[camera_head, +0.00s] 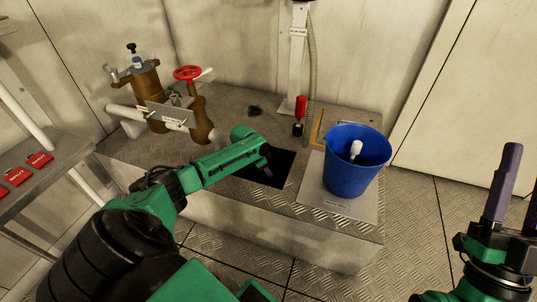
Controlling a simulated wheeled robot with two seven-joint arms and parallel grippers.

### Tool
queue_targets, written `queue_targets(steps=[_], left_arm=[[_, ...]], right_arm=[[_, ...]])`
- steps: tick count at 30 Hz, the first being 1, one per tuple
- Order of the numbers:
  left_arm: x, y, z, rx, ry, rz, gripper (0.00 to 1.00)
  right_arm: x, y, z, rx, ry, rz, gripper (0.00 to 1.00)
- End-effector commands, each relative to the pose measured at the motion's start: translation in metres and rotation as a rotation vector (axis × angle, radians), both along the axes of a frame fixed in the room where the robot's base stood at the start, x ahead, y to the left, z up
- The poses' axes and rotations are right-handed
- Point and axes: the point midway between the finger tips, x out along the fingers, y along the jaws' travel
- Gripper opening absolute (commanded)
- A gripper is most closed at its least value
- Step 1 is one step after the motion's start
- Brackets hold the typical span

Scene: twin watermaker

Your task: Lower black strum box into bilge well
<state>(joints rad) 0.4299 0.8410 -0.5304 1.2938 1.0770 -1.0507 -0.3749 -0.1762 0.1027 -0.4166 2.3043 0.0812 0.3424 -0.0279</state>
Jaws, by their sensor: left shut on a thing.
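The bilge well (284,170) is a dark square opening in the tread-plate deck, in the middle of the head view. My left gripper (267,163) reaches over it from the left, pointing down, with a purple finger showing against the dark opening. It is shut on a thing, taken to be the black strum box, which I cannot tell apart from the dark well. How deep it sits is hidden. My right gripper (517,178) is at the lower right, pointing up, its purple fingers apart and empty.
A blue bucket (350,175) with a white-topped item stands on a plate right of the well. Behind are a red-handled tool (299,112) and a small dark clump (254,110). Brown pipework with a red handwheel (187,72) stands at back left. A bench (60,172) holds red tags.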

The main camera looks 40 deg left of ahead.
Motion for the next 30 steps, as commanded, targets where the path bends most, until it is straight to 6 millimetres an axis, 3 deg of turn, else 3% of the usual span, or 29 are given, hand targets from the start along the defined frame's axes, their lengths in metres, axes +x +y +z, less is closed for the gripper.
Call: queue_targets(steps=[27,28,30], left_arm=[[0.000,0.000,-0.014,0.000,0.000,0.000,0.00],[0.000,0.000,-0.014,0.000,-0.001,0.000,0.38],[0.000,0.000,-0.014,0.000,-0.001,0.000,0.65]], right_arm=[[0.001,0.001,-0.013,-0.004,0.011,0.000,0.50],[0.001,0.001,-0.013,-0.004,0.011,0.000,0.50],[0.001,0.001,-0.013,-0.004,0.011,0.000,0.50]])
